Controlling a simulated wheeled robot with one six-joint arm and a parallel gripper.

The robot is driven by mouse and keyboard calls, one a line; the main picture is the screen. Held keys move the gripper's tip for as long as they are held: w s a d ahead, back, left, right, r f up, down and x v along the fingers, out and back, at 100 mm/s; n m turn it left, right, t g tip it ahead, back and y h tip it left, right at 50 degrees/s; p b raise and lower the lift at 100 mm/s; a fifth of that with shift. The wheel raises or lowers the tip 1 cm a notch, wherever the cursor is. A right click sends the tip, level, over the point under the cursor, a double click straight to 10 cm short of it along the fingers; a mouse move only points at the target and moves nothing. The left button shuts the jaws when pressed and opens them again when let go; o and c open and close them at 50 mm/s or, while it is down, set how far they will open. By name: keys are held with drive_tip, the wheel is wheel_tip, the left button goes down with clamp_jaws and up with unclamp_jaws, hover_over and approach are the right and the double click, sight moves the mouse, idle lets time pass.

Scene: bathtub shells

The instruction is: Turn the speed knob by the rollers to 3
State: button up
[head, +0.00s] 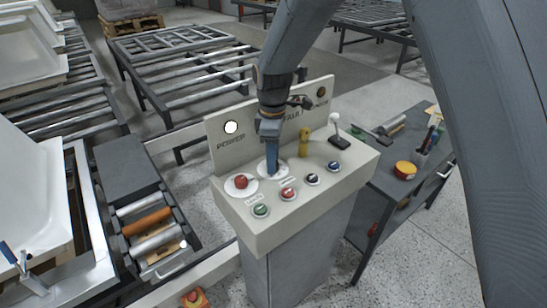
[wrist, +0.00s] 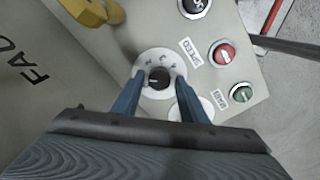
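The speed knob (wrist: 158,78) is a small black knob at the centre of a white dial with marks around its upper rim. A light line shows on the knob; the dial's numbers are too small to read surely. In the head view the white dial (head: 263,168) lies on the grey control box, with my gripper (head: 273,172) pointing down over it and hiding the knob. In the wrist view my gripper's two blue fingers (wrist: 160,84) stand apart on either side of the knob, with small gaps visible. The rollers (head: 148,222), one orange, lie left of the box.
The control box (head: 310,213) carries a red mushroom button (head: 241,182), several small coloured buttons, a yellow part (head: 304,143) and a black-based lever (head: 338,138). An upright panel (head: 222,150) stands behind my gripper. A side table (head: 385,205) with tools stands at right.

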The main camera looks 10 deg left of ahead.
drive_tip(key=c, duration=0.8)
drive_tip(key=shift+o, duration=0.2)
drive_tip(key=shift+m, duration=0.4)
drive_tip(key=m, duration=0.3)
drive_tip(key=shift+m, duration=0.4)
drive_tip(key=m, duration=0.4)
drive_tip(key=shift+p, duration=0.35)
drive_tip(key=m, duration=0.5)
drive_tip(key=shift+m+p, duration=0.45)
drive_tip(key=shift+m, duration=1.55)
